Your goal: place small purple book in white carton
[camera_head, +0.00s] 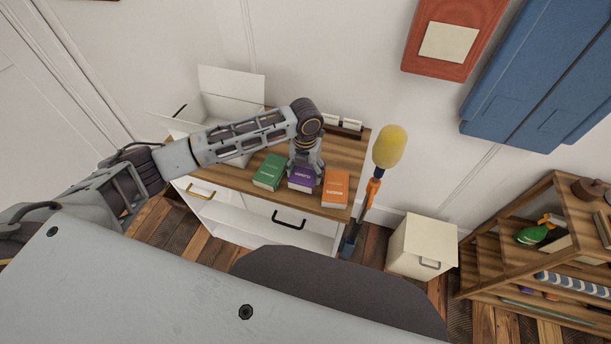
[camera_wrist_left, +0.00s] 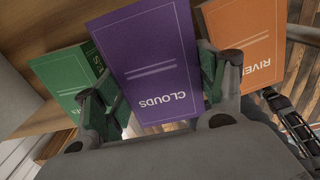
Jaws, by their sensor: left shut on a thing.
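The small purple book (camera_head: 301,178) stands between a green book and an orange book on the wooden cabinet top. In the left wrist view the purple book (camera_wrist_left: 148,65) fills the middle, with "CLOUDS" on its cover. My left gripper (camera_head: 304,163) reaches it from above, and its fingers (camera_wrist_left: 160,95) are shut on the book's two sides. The white carton (camera_head: 233,84) stands open with raised flaps at the back left of the cabinet top, partly hidden behind my left arm. My right gripper is in neither view.
The green book (camera_head: 268,171) is close on the left and the orange book (camera_head: 336,188) close on the right. A small dark rack with white items (camera_head: 343,127) stands behind. A yellow-headed duster (camera_head: 389,147) rises beside the cabinet's right end. A wooden shelf (camera_head: 540,240) stands at far right.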

